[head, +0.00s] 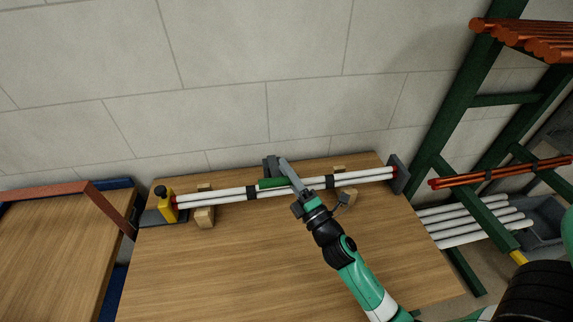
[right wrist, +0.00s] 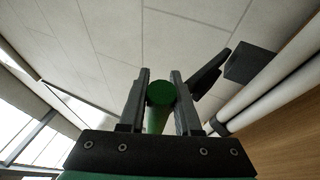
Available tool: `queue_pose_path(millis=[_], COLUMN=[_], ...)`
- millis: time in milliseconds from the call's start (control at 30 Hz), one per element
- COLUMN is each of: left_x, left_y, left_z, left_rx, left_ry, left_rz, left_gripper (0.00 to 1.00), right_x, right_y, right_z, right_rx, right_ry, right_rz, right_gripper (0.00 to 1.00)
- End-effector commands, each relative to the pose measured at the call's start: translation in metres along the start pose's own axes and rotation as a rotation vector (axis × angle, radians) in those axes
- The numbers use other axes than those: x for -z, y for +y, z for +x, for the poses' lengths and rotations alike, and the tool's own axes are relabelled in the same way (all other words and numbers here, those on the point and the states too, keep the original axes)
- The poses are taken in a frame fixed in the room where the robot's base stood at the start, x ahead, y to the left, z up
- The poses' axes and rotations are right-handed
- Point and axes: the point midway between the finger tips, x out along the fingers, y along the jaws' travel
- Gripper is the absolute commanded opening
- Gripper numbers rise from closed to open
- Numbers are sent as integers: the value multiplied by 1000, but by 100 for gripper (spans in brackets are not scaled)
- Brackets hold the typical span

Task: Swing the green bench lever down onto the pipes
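The green lever (head: 272,183) is at the middle of the bench, beside a grey bracket (head: 268,167). In the head view it overlaps the white pipes (head: 232,195), and I cannot tell its height above them. My right gripper (head: 284,166) is at the lever, reaching in from the front right. In the right wrist view the round green end of the lever (right wrist: 160,93) sits between the fingers (right wrist: 160,80), which appear to press on both sides. The pipes (right wrist: 270,92) run apart from it on the right. My left gripper is not in view.
The pipes rest on wooden blocks (head: 204,217) between a yellow-and-black fitting (head: 164,201) and a dark end plate (head: 399,174). The front of the wooden bench (head: 220,275) is clear. A green rack (head: 452,125) with pipes stands at right; a second table (head: 50,240) at left.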

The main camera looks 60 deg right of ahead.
Motion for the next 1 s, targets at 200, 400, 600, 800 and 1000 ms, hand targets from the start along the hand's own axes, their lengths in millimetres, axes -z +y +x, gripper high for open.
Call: queue_pose_path(millis=[200, 400, 600, 800, 1000], left_x=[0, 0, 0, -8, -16], left_y=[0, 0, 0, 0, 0], left_z=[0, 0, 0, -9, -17], left_rx=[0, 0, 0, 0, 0], left_ry=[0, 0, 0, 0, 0], left_rz=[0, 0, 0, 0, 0], left_gripper=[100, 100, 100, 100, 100], right_x=[8, 8, 6, 5, 4], right_y=[8, 5, 4, -6, -17], right_z=[-1, -2, -2, -12, -25], right_rx=[-22, -17, -16, -14, -12], right_ry=[24, 25, 20, 19, 18], right_rz=[8, 8, 7, 6, 5], right_gripper=[62, 62, 62, 62, 62])
